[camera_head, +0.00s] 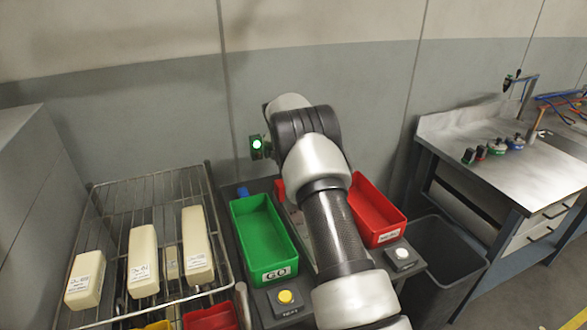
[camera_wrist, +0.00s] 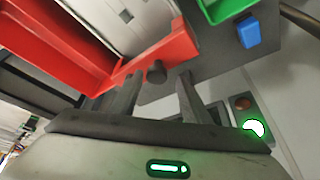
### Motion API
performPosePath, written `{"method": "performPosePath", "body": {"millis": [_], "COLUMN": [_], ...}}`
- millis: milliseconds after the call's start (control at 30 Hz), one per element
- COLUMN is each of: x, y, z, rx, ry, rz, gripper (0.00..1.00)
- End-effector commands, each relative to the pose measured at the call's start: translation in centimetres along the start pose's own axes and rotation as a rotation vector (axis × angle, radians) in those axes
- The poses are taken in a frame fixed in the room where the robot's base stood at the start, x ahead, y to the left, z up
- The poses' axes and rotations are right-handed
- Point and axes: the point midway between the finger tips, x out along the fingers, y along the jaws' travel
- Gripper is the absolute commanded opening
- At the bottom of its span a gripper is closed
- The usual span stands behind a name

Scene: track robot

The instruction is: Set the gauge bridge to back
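The gauge bridge appears to be the red bar (camera_wrist: 150,57) with a dark round knob (camera_wrist: 156,72) in the wrist view. My gripper (camera_wrist: 159,80) is open, with one finger on each side of the knob and gaps visible between. Whether the fingertips reach to the knob's depth I cannot tell. A pale slide or plate (camera_wrist: 125,22) lies beyond the red bar. In the head view, my arm hides the gripper and most of the bridge; a bit of red (camera_head: 280,190) shows left of the arm.
A green GO bin (camera_head: 276,272) stands left of my arm and a red bin (camera_head: 388,234) right of it. A blue block (camera_head: 242,191) sits behind the green bin. A lamp unit (camera_head: 257,145) glows green. A wire rack (camera_head: 112,210) with cream blocks stands left.

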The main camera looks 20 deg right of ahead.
Motion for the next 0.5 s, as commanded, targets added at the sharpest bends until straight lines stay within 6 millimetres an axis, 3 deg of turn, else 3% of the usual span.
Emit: {"method": "performPosePath", "body": {"millis": [333, 500], "x": [-0.2, -2.6], "y": [0.2, 0.1], "z": [0.1, 0.0], "rx": [-0.001, -0.001], "ry": [-0.004, -0.001], "rz": [0.005, 0.003], "gripper": [0.44, 0.44]}}
